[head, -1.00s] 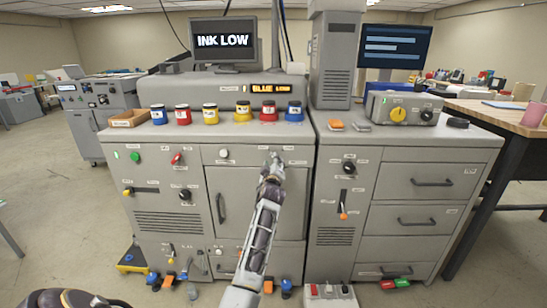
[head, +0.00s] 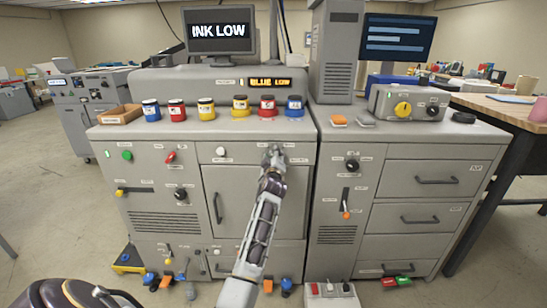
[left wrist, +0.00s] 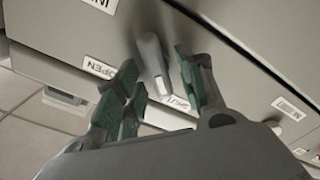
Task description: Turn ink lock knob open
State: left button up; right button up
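The ink lock knob (left wrist: 152,58) is a grey lever-shaped handle on the cabinet front in the left wrist view. Its pale tip points closer to the SHUT label (left wrist: 178,103) than to the OPEN label (left wrist: 99,67). My left gripper (left wrist: 156,72) has its green-padded fingers apart, one on each side of the knob, with gaps visible. In the head view my left gripper (head: 272,157) is at the upper right of the left cabinet and hides the knob. My right gripper is not in view.
A monitor (head: 219,32) reads INK LOW, and a small display (head: 270,83) reads BLUE LOW. Several ink jars, including a blue one (head: 294,107), stand on the cabinet top. A door handle (head: 217,208) is left of my arm. Pedals (head: 168,281) sit low in front.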

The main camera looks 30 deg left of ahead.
pick_arm(q)
jog(key=c, duration=0.4)
grip_shut()
jog(key=shift+w+d+f+m+p, duration=0.15)
jog(key=shift+m+p, duration=0.5)
jog(key=shift+m, duration=2.4)
jog(key=shift+w+d+r+m+p, duration=0.1)
jog(key=shift+d+m+p, duration=0.4)
jog(key=shift+m, duration=2.5)
jog(key=shift+w+f+m+p, duration=0.15)
jog(key=shift+m+p, duration=0.7)
jog(key=shift+m, duration=2.2)
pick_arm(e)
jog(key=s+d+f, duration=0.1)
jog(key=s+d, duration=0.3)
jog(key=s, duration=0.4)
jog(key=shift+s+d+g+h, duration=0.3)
pick_arm(q)
jog(key=shift+r, duration=0.1)
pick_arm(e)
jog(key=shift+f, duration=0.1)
